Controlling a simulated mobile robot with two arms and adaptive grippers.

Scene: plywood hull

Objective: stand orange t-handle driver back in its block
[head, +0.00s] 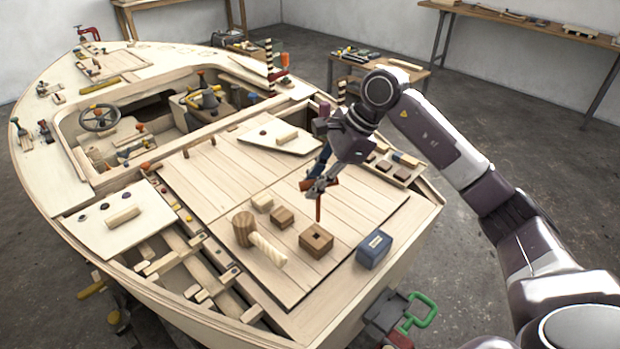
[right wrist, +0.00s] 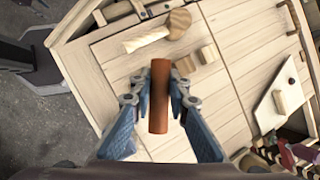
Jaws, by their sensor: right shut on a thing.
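The orange t-handle driver (head: 318,207) hangs shaft down in my right gripper (head: 320,184), above the deck. In the right wrist view its orange crossbar (right wrist: 159,97) lies between the two blue fingers of the right gripper (right wrist: 160,102), which is shut on it. The square brown wooden block (head: 316,240) with a dark hole in its top sits on the deck below the driver. The shaft's lower end shows just above the block in the head view; the exact gap cannot be told. I cannot make out the block in the right wrist view. My left gripper is not in view.
A wooden mallet (head: 265,242) and two small wooden blocks (head: 281,217) (head: 262,202) lie left of the holed block. A blue box (head: 374,249) stands to its right. A panel with a wooden handle (head: 287,137) lies farther back. Deck planks between them are bare.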

